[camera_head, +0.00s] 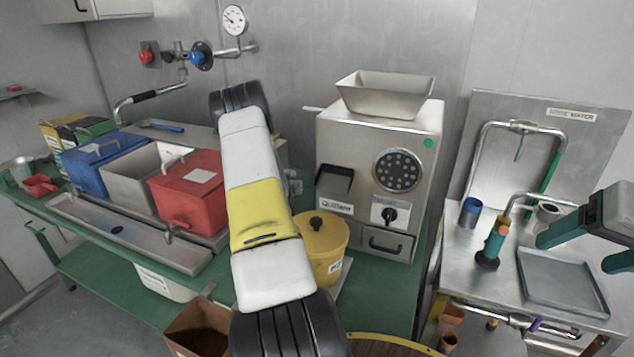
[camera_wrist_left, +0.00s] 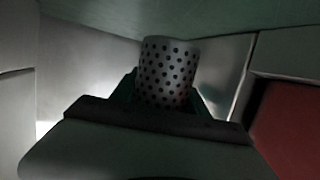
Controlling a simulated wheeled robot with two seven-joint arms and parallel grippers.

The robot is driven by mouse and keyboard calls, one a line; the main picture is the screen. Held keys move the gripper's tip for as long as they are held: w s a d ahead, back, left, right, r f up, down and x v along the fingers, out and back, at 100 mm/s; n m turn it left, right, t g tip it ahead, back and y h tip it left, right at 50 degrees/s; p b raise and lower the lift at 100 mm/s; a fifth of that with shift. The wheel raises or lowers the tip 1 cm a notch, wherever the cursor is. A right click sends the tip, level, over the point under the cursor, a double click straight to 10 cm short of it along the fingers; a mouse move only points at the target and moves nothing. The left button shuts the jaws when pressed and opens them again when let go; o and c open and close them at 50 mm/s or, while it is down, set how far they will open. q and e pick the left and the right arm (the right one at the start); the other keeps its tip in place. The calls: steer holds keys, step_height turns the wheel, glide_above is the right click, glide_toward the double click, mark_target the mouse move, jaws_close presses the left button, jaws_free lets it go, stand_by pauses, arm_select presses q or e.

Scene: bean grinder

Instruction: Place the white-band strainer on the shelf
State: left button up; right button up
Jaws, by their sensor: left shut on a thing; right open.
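A grey perforated cylinder, which looks like the strainer (camera_wrist_left: 168,65), stands between the fingers of my left gripper (camera_wrist_left: 165,102) in the left wrist view. The gripper is shut on it. No white band shows on the part in sight, and its lower end is hidden by the gripper. In the head view my left arm crosses the middle and my left gripper is not seen. My right gripper (camera_head: 577,250) is open and empty at the right edge, above the sink counter. I cannot tell which surface is the shelf; a green lower shelf (camera_head: 95,275) runs under the left table.
A steel grinder (camera_head: 425,165) stands on the green table. Left of my arm are red (camera_head: 190,205), steel (camera_head: 127,185) and blue (camera_head: 90,175) bins. A yellow lidded pot (camera_head: 328,240) is close right of my arm. The right counter holds a blue cup (camera_head: 470,213) and tray (camera_head: 560,283).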

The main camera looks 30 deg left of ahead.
arm_select(q)
steer(key=shift+f, duration=1.75)
steer(key=o, duration=1.5)
